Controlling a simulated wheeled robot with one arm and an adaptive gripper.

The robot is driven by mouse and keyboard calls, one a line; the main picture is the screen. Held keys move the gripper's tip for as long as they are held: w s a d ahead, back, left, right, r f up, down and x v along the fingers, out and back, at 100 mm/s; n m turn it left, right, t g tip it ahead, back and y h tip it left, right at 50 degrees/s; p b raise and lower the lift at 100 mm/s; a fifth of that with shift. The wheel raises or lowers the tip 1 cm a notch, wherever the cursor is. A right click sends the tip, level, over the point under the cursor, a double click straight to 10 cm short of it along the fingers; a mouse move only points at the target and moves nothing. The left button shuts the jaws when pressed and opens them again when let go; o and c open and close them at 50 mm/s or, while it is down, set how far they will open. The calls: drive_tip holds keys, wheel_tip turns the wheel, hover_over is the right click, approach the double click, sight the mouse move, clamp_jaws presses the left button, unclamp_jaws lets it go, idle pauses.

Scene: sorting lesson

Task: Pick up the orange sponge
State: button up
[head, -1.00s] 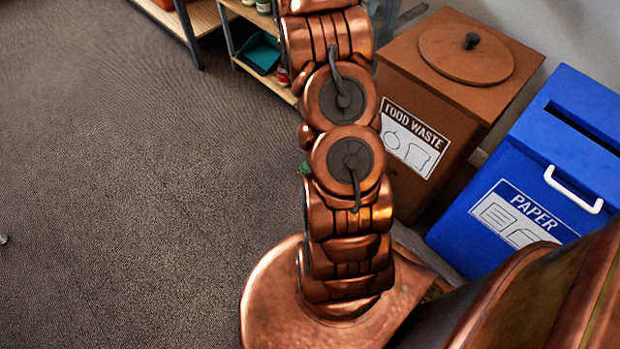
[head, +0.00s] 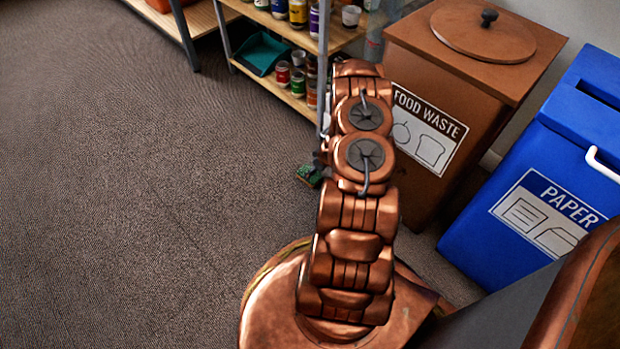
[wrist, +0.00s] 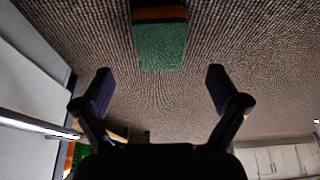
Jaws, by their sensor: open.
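The sponge (wrist: 160,46) lies on the carpet at the top middle of the wrist view, with a green face and an orange-brown side. In the head view a small green piece (head: 309,174) shows on the floor just left of my arm, probably the same sponge, partly hidden. My gripper (wrist: 159,80) is open and empty. In the wrist view its two dark fingers stand apart, and the sponge appears between and beyond their tips, not touching them. In the head view my arm mostly hides the gripper.
A brown food waste bin (head: 440,85) and a blue paper bin (head: 520,240) stand to the right. A wooden shelf (head: 290,97) with jars, bottles and a teal dustpan (head: 262,54) is behind. The carpet (head: 130,190) on the left is clear.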

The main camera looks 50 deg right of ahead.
drive_tip(key=shift+w+b+x, duration=0.15)
drive_tip(key=shift+b+x, duration=0.7)
drive_tip(key=shift+x, duration=0.95)
drive_tip(key=shift+w+b+x, duration=0.1)
drive_tip(key=shift+b+x, duration=0.75)
drive_tip(key=shift+x, duration=0.9)
drive_tip(key=shift+r, duration=0.1)
drive_tip(key=shift+f, duration=0.25)
drive_tip(key=shift+c, duration=0.2)
drive_tip(key=c, duration=0.8)
